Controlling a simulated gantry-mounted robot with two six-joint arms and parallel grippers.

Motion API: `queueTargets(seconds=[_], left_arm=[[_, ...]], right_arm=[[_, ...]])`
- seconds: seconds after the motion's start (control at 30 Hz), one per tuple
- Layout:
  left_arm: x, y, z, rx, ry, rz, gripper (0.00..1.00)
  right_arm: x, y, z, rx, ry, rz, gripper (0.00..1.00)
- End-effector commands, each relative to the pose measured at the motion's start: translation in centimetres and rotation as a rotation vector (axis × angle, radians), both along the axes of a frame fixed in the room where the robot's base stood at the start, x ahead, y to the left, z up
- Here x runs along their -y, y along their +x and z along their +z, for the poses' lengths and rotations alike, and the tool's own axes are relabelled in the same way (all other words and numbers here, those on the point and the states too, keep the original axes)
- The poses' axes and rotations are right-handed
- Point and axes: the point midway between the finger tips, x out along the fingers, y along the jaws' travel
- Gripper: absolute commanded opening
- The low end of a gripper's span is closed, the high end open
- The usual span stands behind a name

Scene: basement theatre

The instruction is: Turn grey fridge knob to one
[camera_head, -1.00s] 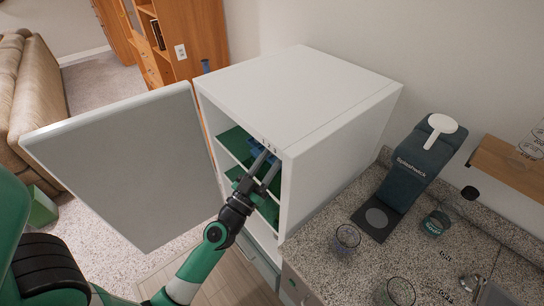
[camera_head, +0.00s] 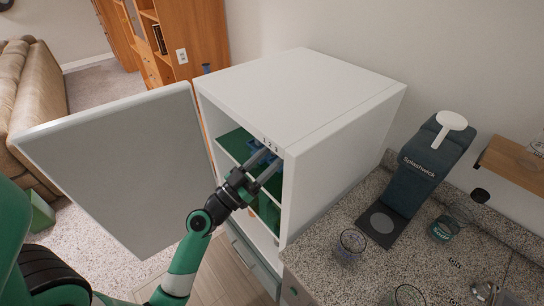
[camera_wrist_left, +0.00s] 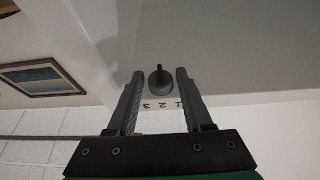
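The white fridge (camera_head: 345,140) stands with its door (camera_head: 120,165) swung open to the left. In the left wrist view the round grey knob (camera_wrist_left: 160,82), with a dark raised grip, sits between my fingertips on a pale surface. The numbers 1, 2 and 3 (camera_wrist_left: 163,105) are printed beside it. My left gripper (camera_head: 263,166) is at the upper front opening of the fridge. Its fingers are open, one on each side of the knob, with visible gaps. The knob cannot be made out in the head view. My right gripper is not in view.
Green shelves (camera_head: 238,143) and a blue item lie inside the fridge behind my gripper. On the speckled counter (camera_head: 330,265) at right are a glass (camera_head: 351,244) and a dark drinks machine (camera_head: 420,165). The open door limits room on the left.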

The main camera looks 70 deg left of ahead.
Motion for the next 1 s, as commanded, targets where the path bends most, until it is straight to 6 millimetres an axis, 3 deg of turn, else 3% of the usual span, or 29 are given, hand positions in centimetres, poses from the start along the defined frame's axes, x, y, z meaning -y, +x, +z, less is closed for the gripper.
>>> queueTargets(seconds=[0.27,0.37,0.73,1.0], left_arm=[[0.0,-0.4,-0.5,-0.003,-0.002,0.002,0.50],[0.4,-1.6,-1.3,-0.003,-0.002,0.005,0.50],[2.6,-8.8,-4.6,-0.002,-0.002,0.008,0.50],[3.3,-10.3,-4.5,-0.001,0.000,0.000,0.50]], right_arm=[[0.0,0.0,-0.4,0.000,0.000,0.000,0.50],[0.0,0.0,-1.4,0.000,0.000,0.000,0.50],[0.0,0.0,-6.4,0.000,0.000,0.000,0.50],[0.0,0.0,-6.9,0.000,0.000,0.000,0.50]])
